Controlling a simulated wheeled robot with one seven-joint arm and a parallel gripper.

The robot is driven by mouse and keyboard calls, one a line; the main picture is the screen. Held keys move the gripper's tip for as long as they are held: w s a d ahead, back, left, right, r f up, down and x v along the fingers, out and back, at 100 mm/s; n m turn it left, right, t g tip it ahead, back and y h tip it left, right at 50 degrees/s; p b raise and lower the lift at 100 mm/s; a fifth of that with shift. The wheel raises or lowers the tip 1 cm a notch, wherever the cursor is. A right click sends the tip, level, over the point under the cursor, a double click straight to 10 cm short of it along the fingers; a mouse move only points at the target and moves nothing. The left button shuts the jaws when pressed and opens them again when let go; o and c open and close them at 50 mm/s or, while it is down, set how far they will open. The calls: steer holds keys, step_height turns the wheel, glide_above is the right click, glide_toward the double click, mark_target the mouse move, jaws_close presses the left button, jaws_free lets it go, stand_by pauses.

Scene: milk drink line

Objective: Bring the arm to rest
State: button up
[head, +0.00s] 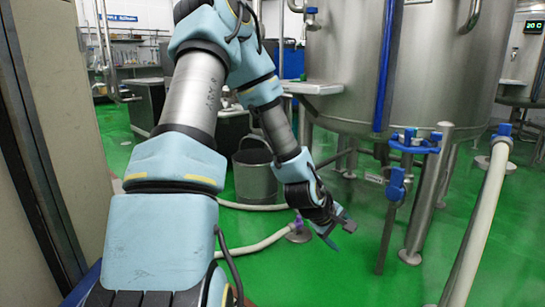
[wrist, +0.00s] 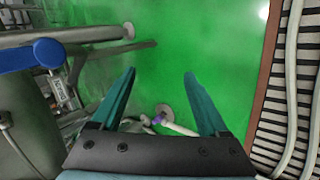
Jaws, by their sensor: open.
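My gripper (head: 338,230) hangs at the end of my arm, over the green floor near the centre of the head view. In the wrist view its two teal fingers (wrist: 158,90) stand apart with nothing between them but floor. A small floor fitting with a purple part and a white hose end (wrist: 165,118) shows beyond the fingers, well below them. My arm is bent, with its forearm slanting down to the right. The gripper touches nothing that I can see.
A large steel tank (head: 400,70) stands behind and right of the gripper. Blue-handled valves (head: 397,185) on steel pipes are close to its right. A grey bucket (head: 256,178) stands behind my forearm. White hoses (head: 480,225) cross the floor. Green floor (head: 340,275) is clear in front.

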steer(key=s+a+r+m+g+y+p, duration=0.1)
steer(key=s+a+r+m+y, duration=0.2)
steer(key=a, duration=0.5)
steer(key=s+a+r+m+g+y+p, duration=0.1)
steer(key=s+a+r+m, duration=0.15)
steer(key=a+r, duration=0.5)
steer(key=s+a+r+m+y+p, duration=0.1)
steer(key=s+a+r+m+y, duration=0.15)
steer(key=a, duration=0.75)
step_height(320, 180, up, 38)
steer(key=s+p, duration=0.1)
steer(key=p, duration=3.6)
steer(key=shift+g, duration=0.3)
steer(key=shift+s, duration=0.1)
